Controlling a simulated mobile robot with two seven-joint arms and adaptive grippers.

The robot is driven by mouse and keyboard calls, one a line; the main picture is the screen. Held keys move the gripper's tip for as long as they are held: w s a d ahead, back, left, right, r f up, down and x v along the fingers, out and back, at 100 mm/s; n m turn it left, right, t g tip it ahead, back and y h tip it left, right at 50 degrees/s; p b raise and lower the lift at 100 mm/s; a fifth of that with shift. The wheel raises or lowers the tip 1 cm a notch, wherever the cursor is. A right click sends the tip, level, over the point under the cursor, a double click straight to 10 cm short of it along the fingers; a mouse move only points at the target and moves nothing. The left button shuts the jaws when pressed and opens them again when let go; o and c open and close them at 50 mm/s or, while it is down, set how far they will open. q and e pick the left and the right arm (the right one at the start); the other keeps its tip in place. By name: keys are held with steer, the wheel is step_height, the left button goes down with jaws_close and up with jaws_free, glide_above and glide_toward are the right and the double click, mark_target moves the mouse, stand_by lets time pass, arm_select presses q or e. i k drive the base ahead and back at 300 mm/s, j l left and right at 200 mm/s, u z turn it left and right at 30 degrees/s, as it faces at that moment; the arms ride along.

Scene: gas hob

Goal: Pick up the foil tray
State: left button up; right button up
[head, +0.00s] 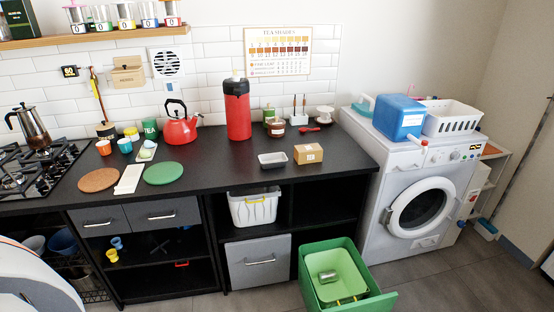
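The foil tray (272,160) is a small, shallow silver-grey rectangular tray. It lies on the black countertop (225,178), right of the middle, near the front edge. A small brown cardboard box (308,154) stands just to its right, with a gap between them. The tall red flask (237,108) stands behind it and to the left. Nothing covers the tray, and it looks empty. Neither of my grippers shows in the head view. A white curved part at the lower left is too cut off to identify.
Behind the tray are jars (276,127) and a red spoon rest (310,129). A red kettle (181,126), cork mat (99,180) and green mat (164,173) are left. A green bin (345,280) stands on the floor in front, near the washing machine (415,205). Counter around the tray's front is clear.

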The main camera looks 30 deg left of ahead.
mark_target(275, 160)
steer(key=i+j+z, duration=0.2)
steer(key=j+z, duration=0.15)
steer(key=j, duration=0.6)
steer(key=j+z, duration=0.3)
steer(key=j, duration=0.65)
steer(key=i, duration=0.05)
